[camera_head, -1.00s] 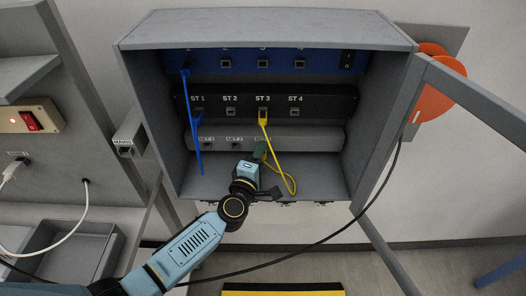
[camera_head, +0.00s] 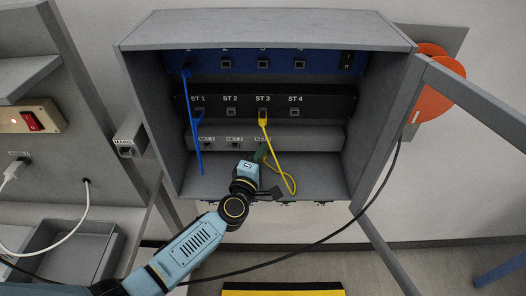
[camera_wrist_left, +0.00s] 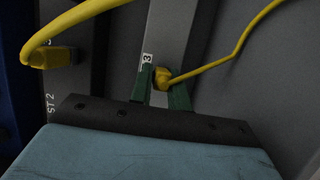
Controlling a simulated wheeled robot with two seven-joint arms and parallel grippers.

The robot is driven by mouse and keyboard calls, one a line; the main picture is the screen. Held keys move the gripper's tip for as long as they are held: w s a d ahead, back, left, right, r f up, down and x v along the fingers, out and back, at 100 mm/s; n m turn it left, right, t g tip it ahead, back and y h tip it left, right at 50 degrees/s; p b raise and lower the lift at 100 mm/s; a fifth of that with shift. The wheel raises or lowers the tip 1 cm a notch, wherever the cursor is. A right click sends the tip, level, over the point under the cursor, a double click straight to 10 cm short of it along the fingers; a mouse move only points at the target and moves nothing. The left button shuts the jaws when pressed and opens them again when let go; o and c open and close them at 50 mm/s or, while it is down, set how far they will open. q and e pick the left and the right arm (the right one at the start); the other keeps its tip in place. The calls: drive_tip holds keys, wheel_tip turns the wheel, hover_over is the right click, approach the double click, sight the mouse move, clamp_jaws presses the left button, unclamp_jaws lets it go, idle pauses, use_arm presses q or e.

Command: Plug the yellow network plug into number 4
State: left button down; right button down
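The yellow cable (camera_head: 282,162) runs from a yellow plug in ST 3 (camera_head: 263,112) down in a loop to the lower grey strip. In the left wrist view a yellow network plug (camera_wrist_left: 161,77) sits at the strip's port marked 3, and the ST 3 plug (camera_wrist_left: 55,57) shows at upper left. My left gripper (camera_head: 261,153) reaches into the cabinet from below. Its green fingertips (camera_wrist_left: 163,92) are shut on the plug at port 3, one on each side. ST 4 (camera_head: 295,112) and the blue panel's fourth socket (camera_head: 299,64) look empty. My right gripper is not in view.
The grey cabinet (camera_head: 265,30) surrounds the panels, with its open door frame (camera_head: 470,95) at right. A blue cable (camera_head: 199,150) hangs from ST 1 at left. A black cable (camera_head: 340,228) crosses below. The cabinet's right interior is clear.

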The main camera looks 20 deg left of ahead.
use_arm(q)
drive_tip(key=shift+s+f, duration=0.1)
drive_tip(key=shift+f, duration=0.05)
idle(0.3)
drive_tip(key=shift+s+d+p, duration=0.25)
drive_tip(key=shift+s, duration=0.55)
drive_tip(key=shift+s+d+p, duration=0.2)
drive_tip(key=shift+s, duration=0.55)
drive_tip(key=shift+s+d+p, duration=0.25)
drive_tip(key=shift+s, duration=0.55)
